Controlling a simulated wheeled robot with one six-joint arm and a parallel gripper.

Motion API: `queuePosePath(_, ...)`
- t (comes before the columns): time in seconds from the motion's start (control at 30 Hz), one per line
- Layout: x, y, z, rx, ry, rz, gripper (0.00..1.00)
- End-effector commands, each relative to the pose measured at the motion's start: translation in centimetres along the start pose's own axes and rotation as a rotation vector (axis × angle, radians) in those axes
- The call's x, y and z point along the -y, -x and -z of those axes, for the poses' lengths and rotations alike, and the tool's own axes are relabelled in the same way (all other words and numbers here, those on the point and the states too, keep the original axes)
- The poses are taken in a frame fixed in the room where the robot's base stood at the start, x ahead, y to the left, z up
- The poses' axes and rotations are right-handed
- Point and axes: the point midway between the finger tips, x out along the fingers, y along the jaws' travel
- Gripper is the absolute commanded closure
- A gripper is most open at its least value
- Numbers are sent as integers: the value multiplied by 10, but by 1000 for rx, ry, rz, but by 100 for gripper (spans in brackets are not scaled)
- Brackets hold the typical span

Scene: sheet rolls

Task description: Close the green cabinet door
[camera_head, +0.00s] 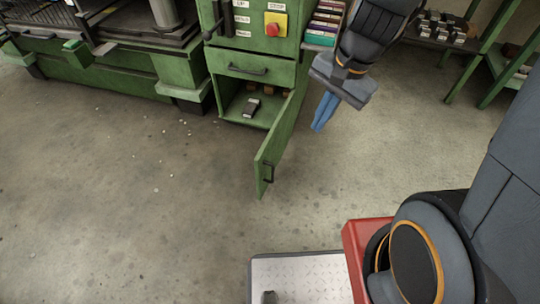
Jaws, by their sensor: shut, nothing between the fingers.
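The green cabinet door (275,148) stands wide open. It is hinged on the right side of the green cabinet (252,68) and swings out toward me, with a dark handle (268,173) near its free edge. The open compartment below the drawer shows a dark object (252,107) and some brownish items behind it. My gripper (323,112) has blue fingers held together, with nothing between them. It hangs to the right of the door, apart from it in the picture. How far it is from the door in depth is hard to tell.
A closed drawer (248,66) and a red button on a yellow plate (274,28) are above the compartment. A small rack of coloured items (323,24) is at the cabinet's right side. Green shelving (455,40) stands at back right. The concrete floor (150,190) before the door is clear.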

Motion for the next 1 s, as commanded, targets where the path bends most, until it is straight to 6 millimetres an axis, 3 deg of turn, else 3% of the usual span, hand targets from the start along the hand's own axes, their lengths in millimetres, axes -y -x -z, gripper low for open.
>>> queuePosePath(0.03,8,-30,10,10,-91,16,100)
queuePosePath(0.3,50,-129,46,62,-615,98,100)
queuePosePath(0.5,72,-192,74,95,-961,138,100)
queuePosePath(0.7,82,-224,89,115,-1162,157,100)
queuePosePath(1.0,88,-250,93,119,-1212,160,100)
